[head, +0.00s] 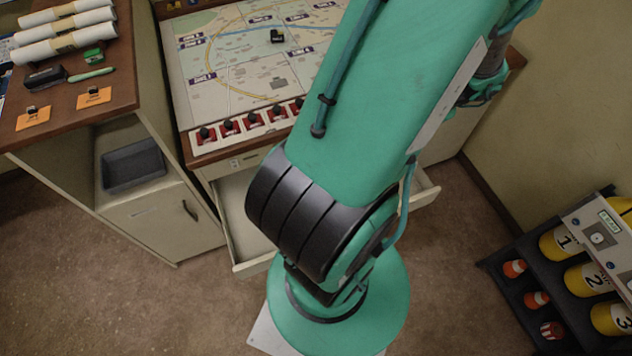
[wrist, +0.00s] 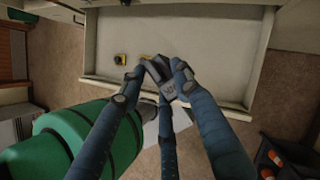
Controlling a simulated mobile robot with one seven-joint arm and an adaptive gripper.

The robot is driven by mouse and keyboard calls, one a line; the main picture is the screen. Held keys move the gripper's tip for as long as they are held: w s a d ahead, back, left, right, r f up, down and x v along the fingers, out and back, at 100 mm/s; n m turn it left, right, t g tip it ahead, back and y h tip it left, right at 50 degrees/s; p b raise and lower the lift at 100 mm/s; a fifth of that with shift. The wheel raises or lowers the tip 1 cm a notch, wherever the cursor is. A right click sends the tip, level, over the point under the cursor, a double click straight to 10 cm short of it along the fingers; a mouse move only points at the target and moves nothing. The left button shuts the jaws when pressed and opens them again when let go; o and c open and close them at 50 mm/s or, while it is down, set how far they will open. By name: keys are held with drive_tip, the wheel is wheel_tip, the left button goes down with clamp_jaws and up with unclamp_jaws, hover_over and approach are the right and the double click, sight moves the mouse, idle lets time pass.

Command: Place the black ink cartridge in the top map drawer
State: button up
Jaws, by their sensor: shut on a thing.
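My gripper (wrist: 158,77) has blue fingers with dark tips and is shut on a small dark block with a pale marking, the black ink cartridge (wrist: 170,87). The fingertips partly cover it. In the wrist view it is over the open top map drawer (wrist: 210,62), near the drawer's front side; its height above the floor of the drawer is hard to tell. In the head view the pulled-out drawer (head: 238,212) shows below the map table, and my arm hides the gripper, the cartridge and most of the drawer.
A small yellow-and-black item (wrist: 120,59) lies in the drawer, and something yellow (wrist: 146,57) shows beside the fingertips. The map table (head: 225,85) bears a black block (head: 277,36) and red-based pieces. A cabinet (head: 160,220) stands left; a rack with yellow cylinders (head: 560,242) stands right.

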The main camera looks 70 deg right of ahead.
wheel_tip(320, 180, down, 32)
drive_tip(key=s+a, duration=0.1)
drive_tip(key=a, duration=0.1)
drive_tip(key=shift+a+f, duration=0.25)
drive_tip(key=shift+a, duration=0.1)
idle(0.5)
drive_tip(key=d+b, duration=0.1)
drive_tip(key=d, duration=0.4)
drive_tip(key=d+f+b, duration=0.1)
drive_tip(key=d, duration=1)
drive_tip(key=shift+s+f+b, duration=0.15)
drive_tip(key=shift+f+b, duration=0.05)
drive_tip(key=shift+b, duration=0.2)
drive_tip(key=shift+f, duration=0.15)
drive_tip(key=shift+f+b, duration=0.6)
drive_tip(key=shift+f, duration=1.05)
drive_tip(key=shift+f, duration=0.15)
